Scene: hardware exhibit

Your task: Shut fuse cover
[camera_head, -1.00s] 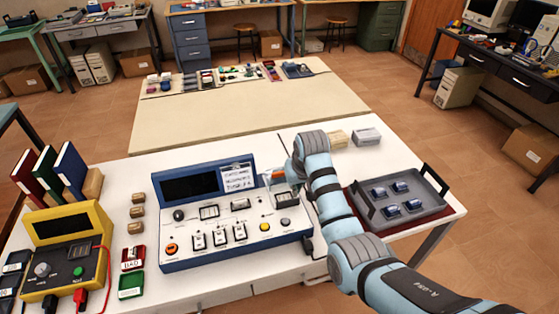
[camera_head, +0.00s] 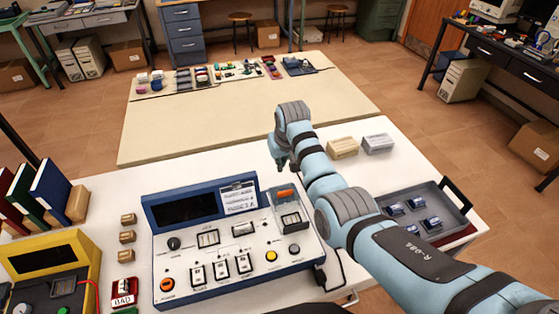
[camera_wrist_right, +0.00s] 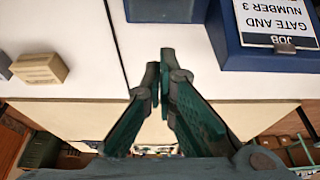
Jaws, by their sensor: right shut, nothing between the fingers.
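The blue control panel (camera_head: 200,257) stands on the white table. At its upper right is the fuse bay (camera_head: 285,207), with an orange fuse (camera_head: 286,193) showing inside. A clear cover piece seems to stand open there, but its exact angle is hard to tell. My right gripper (camera_head: 281,165) is just behind the fuse bay, apart from it and empty. In the right wrist view its green fingers (camera_wrist_right: 160,80) are shut with nothing between them. That view shows a blue block (camera_wrist_right: 165,8), probably the fuse bay's back, and the panel's label (camera_wrist_right: 275,22). My left gripper is out of view.
A grey tray (camera_head: 455,220) with several blue parts lies to the right, partly behind my right arm. A beige box (camera_head: 343,147) and a grey box (camera_head: 378,143) stand right of the gripper. A yellow meter (camera_head: 45,258) stands left. Bare table lies behind the panel.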

